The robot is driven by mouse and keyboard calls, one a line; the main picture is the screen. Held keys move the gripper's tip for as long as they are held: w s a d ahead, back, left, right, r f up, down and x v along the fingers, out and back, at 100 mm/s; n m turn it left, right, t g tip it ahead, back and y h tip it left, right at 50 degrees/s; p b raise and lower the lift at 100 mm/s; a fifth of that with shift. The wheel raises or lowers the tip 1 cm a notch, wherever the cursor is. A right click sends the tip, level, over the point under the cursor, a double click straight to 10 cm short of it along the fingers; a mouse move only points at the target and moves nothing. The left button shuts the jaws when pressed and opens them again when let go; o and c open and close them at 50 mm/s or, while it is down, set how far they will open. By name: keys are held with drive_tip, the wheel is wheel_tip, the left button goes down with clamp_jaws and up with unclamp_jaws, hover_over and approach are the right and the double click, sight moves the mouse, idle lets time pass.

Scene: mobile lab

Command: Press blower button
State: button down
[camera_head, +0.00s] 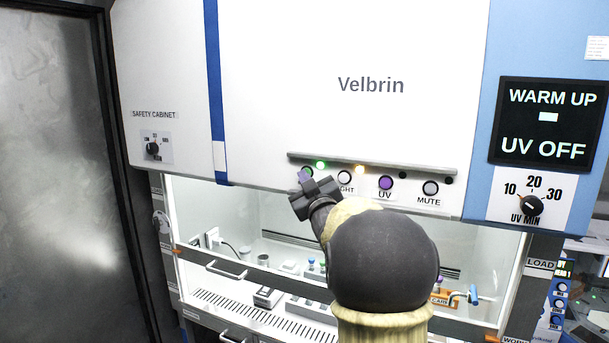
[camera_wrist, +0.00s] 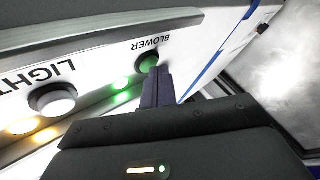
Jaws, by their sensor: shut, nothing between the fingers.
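The blower button is a round green button (camera_wrist: 148,60) under the label BLOWER in the wrist view. In the head view only part of the blower button (camera_head: 308,171) shows, at the left end of the button row. My gripper (camera_wrist: 154,72) is shut, with its fingertips at the button's face. I cannot tell for sure whether they touch it or how far it is pressed. In the head view my gripper (camera_head: 304,176) covers most of the button. A green lamp (camera_head: 320,165) beside the button is lit.
The row continues right with the white LIGHT button (camera_head: 344,177), purple UV button (camera_head: 386,183) and grey MUTE button (camera_head: 430,188). An orange lamp (camera_head: 360,169) is lit near LIGHT. A grey ledge (camera_head: 400,166) runs above the row. The cabinet opening below holds small labware.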

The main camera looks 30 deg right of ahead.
drive_tip(key=shift+f, duration=0.1)
idle(0.4)
drive_tip(key=shift+s+a+b, duration=0.55)
drive_tip(key=shift+a+b, duration=0.1)
drive_tip(key=shift+b, duration=0.2)
drive_tip(key=s+a+b, duration=0.1)
drive_tip(key=a, duration=0.1)
drive_tip(key=s+a+b, duration=0.2)
drive_tip(key=shift+b, duration=0.3)
idle(0.6)
